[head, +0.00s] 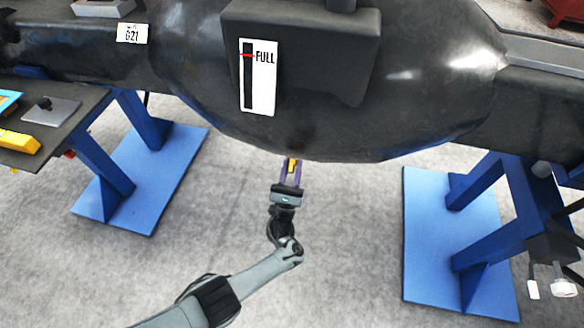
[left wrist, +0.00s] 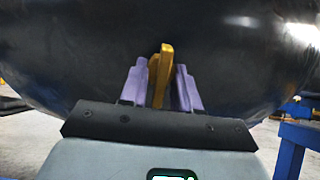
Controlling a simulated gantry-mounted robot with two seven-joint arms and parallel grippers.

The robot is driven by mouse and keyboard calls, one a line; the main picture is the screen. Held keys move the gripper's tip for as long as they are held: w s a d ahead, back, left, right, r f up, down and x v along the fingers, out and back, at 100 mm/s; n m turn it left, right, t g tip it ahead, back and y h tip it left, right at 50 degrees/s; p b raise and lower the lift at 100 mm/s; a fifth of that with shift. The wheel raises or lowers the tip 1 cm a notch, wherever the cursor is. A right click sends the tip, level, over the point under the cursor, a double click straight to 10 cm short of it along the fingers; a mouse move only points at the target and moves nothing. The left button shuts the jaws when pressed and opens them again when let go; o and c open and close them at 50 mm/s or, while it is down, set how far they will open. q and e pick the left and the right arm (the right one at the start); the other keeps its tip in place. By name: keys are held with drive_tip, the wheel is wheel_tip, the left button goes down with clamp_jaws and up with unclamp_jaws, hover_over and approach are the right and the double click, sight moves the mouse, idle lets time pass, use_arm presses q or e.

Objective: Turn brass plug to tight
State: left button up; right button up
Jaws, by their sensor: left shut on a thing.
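The brass plug (left wrist: 160,75) shows as a yellow-brown upright piece on the lower side of the big black casting (left wrist: 220,45) in the left wrist view. My left gripper (left wrist: 160,85) has its two purple fingers on either side of the plug and is shut on it. In the head view the left gripper (head: 290,172) reaches up under the casting (head: 330,135), with a bit of the brass plug (head: 292,165) showing between the fingers. The plug's seat is hidden by the casting. My right gripper is not in view.
A white gauge plate marked FULL (head: 258,90) is on the casting's front. Blue stands (head: 140,175) (head: 450,240) carry the casting at both sides. A dark bench with a yellow item (head: 18,142) is at the left. The floor between the stands is clear.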

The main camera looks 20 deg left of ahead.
use_arm(q)
drive_tip(key=o, duration=0.7)
drive_tip(key=shift+c, duration=0.2)
drive_tip(key=b+v, duration=0.1)
drive_tip(key=v, duration=1)
drive_tip(key=shift+r, duration=0.1)
